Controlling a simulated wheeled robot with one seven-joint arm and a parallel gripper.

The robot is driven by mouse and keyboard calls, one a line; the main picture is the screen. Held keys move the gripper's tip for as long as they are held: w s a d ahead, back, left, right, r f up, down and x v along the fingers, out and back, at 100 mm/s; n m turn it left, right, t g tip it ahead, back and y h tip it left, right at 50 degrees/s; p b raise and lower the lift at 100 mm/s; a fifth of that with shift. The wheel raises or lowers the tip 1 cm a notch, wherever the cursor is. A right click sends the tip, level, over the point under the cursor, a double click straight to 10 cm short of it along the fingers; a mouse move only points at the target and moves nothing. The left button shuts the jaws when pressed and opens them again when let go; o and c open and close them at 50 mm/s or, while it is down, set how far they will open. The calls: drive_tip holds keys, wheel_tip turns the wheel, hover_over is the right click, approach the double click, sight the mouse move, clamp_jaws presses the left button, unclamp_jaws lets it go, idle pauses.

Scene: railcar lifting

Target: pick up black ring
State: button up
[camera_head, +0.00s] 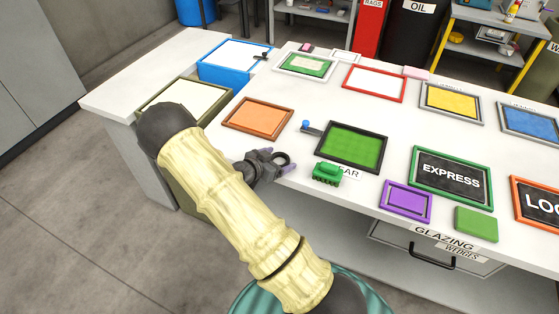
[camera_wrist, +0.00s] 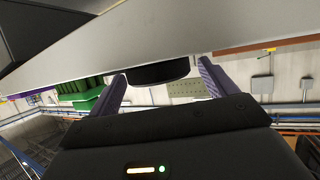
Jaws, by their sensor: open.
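The black ring (camera_head: 282,159) lies at the front edge of the white table, just left of the framed green panel. In the head view my gripper (camera_head: 277,160) is at this edge, its purple fingertips beside the ring. In the wrist view a black rounded piece (camera_wrist: 158,74), which looks like the ring, sits between the two purple fingers of my gripper (camera_wrist: 160,82). There are visible gaps on both sides, so the gripper is open around it. My arm hides part of the table's left front.
A green ridged block (camera_head: 327,174) stands close to the right of my gripper; it also shows in the wrist view (camera_wrist: 82,95). The framed green panel (camera_head: 352,146) and an orange framed panel (camera_head: 258,118) lie nearby. A purple frame (camera_head: 405,201) is further right.

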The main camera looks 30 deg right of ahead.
sight(278, 160)
idle(0.4)
drive_tip(key=c, duration=1)
drive_tip(key=shift+r, duration=0.1)
drive_tip(key=shift+c, duration=0.2)
wheel_tip(278, 160, up, 10)
drive_tip(key=shift+p, duration=0.3)
